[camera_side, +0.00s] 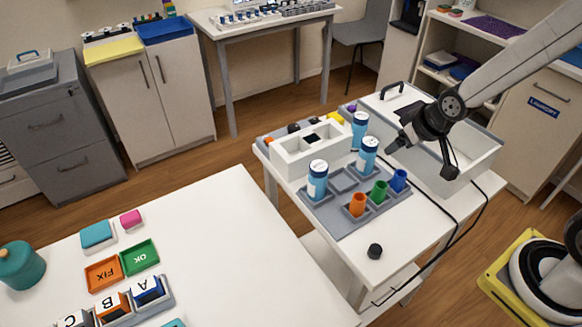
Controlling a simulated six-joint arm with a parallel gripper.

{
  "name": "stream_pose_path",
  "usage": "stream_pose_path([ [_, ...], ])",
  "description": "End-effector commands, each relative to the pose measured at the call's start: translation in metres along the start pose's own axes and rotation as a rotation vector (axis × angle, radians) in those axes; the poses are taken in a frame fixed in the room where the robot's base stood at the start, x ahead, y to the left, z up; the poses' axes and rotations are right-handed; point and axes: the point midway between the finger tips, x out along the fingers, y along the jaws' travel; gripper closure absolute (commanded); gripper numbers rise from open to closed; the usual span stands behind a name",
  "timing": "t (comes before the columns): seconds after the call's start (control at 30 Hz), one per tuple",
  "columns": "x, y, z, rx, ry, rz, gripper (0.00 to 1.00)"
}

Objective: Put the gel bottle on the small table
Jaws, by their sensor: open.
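Three blue bottles with white caps stand upright on the small white table: one in the front left of the grey tray (317,181), one behind it to the right (367,158), and one farther back (359,131). Their labels are too small to read, so I cannot tell which is the gel bottle. The small table's top (408,235) is bare near its front right. My gripper (423,160) is open and empty, its fingers spread, above the table's right part, to the right of the bottles and apart from them.
Orange, green and blue cups (379,192) stand in the tray's right side. A white divided box (306,148) is behind the tray. A white open bin (480,155) stands behind my gripper. A black knob-like piece (375,251) lies near the front edge. A larger white table (235,235) is at left.

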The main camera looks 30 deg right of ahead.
Motion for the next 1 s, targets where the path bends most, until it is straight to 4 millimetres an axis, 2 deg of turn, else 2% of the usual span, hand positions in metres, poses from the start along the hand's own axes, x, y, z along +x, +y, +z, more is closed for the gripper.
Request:
stream_pose_path([
  [0.1, -0.015, -0.011, 0.027, -0.008, -0.116, -0.013, 0.26],
  [0.2, -0.024, -0.018, 0.046, -0.011, -0.195, -0.024, 0.26],
  [0.33, -0.032, -0.022, 0.06, -0.013, -0.256, -0.033, 0.26],
  [1.0, -0.034, -0.023, 0.064, -0.014, -0.275, -0.035, 0.26],
])
